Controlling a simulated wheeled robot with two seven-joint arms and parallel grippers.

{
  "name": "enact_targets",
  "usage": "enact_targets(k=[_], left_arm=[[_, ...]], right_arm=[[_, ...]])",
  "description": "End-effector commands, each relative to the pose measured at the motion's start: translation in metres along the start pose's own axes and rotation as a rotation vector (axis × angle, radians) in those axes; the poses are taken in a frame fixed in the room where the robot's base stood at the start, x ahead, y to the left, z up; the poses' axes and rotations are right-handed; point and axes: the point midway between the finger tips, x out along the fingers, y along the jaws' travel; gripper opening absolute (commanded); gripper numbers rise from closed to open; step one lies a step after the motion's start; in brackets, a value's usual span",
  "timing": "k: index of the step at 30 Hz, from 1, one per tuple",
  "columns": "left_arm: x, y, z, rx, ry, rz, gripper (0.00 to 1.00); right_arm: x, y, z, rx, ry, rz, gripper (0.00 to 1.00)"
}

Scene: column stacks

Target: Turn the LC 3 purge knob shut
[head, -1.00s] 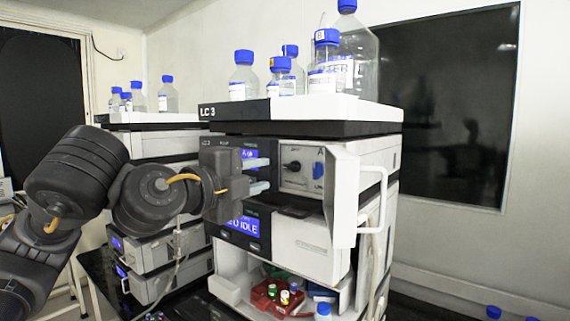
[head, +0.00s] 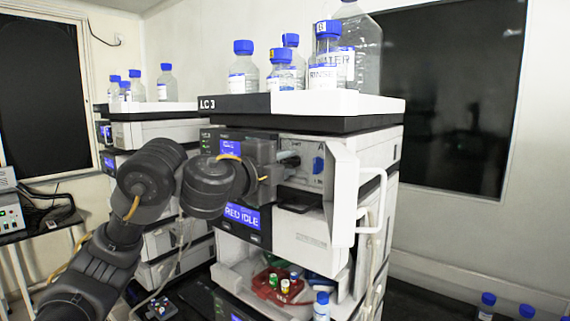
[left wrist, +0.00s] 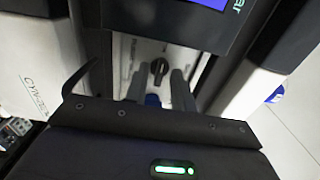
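The LC 3 stack (head: 207,104) stands in the middle of the head view. On its recessed pale panel is a black knob (left wrist: 158,71), which shows in the left wrist view with its grip bar nearly upright in that picture. In the head view my gripper hides most of the knob. A blue round part (head: 318,166) sits to its right. My left gripper (head: 289,165) reaches in to the panel from the left. In the left wrist view its fingers (left wrist: 158,84) are apart, one on each side of the knob's line. Contact cannot be told. My right gripper is not in view.
An open white door with a handle (head: 371,205) stands just right of the panel. Bottles (head: 243,70) crowd the stack's top. A red tray of vials (head: 283,289) sits in the open bay below. Another stack (head: 150,108) is behind left.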

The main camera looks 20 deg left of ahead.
Motion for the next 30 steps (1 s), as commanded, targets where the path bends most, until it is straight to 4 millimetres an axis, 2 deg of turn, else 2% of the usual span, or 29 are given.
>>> enact_targets(k=[1, 5, 6, 19, 30], left_arm=[[0.000, 0.000, 0.000, 0.000, 0.000, 0.000, 0.18], [0.000, 0.000, 0.000, 0.000, 0.000, 0.000, 0.01], [0.000, 0.000, 0.000, 0.000, 0.000, 0.000, 0.00], [0.000, 0.002, 0.000, 0.057, -0.001, 0.001, 0.00], [-0.001, 0.004, 0.001, 0.340, -0.001, -0.001, 0.00]], right_arm=[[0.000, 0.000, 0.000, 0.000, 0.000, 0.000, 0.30], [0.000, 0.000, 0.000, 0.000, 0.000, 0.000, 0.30], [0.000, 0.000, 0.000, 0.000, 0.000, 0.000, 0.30], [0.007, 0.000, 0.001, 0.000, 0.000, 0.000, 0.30], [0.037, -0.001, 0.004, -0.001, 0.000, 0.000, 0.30]])
